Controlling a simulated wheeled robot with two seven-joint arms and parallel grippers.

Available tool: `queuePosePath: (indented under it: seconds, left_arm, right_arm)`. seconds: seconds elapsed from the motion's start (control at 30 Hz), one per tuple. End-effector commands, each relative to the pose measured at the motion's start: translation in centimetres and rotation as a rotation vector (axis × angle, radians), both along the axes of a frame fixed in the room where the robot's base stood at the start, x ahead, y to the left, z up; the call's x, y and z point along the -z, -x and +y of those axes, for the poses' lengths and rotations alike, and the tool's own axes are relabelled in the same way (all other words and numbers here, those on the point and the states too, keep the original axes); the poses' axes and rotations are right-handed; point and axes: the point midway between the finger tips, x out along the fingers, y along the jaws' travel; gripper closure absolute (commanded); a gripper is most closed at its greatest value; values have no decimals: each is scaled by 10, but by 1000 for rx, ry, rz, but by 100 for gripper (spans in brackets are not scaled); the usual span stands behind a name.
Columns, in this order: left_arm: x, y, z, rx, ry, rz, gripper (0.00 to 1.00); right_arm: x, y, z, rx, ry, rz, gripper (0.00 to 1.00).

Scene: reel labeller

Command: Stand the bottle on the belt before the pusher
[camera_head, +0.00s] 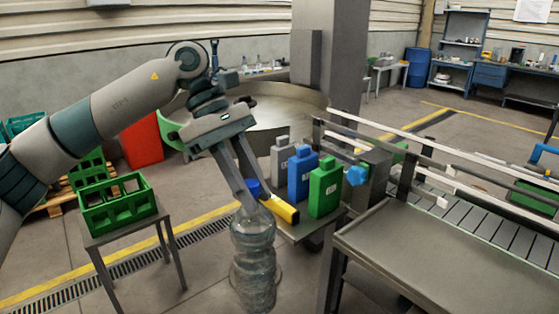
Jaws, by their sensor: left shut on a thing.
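My left gripper (252,198) comes in from the left and points down. It is shut on a clear ribbed bottle (254,248) with a blue cap (252,187), held at its neck. The bottle hangs upright, left of the stand with the jerrycans and apart from the conveyor. Its lower end shows against the floor. My right gripper is out of view.
Grey, blue (301,172) and green (325,188) jerrycans stand close right of the bottle, with a yellow-and-black cylinder (281,208) before them. A bare grey metal table (440,262) fills the front right. A green crate (117,205) stands on a small table at left.

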Motion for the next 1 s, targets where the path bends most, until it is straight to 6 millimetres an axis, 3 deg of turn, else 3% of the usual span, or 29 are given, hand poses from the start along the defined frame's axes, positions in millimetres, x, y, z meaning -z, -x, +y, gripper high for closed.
queuePosePath:
  seconds: [0.37,0.7,1.0]
  left_arm:
    - [79,9,69,382,1,2,100]
    - [151,37,135,749,1,1,100]
    - [181,55,167,930,3,-4,100]
  right_arm:
    - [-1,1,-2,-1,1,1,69]
    - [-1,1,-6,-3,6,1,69]
    - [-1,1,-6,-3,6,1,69]
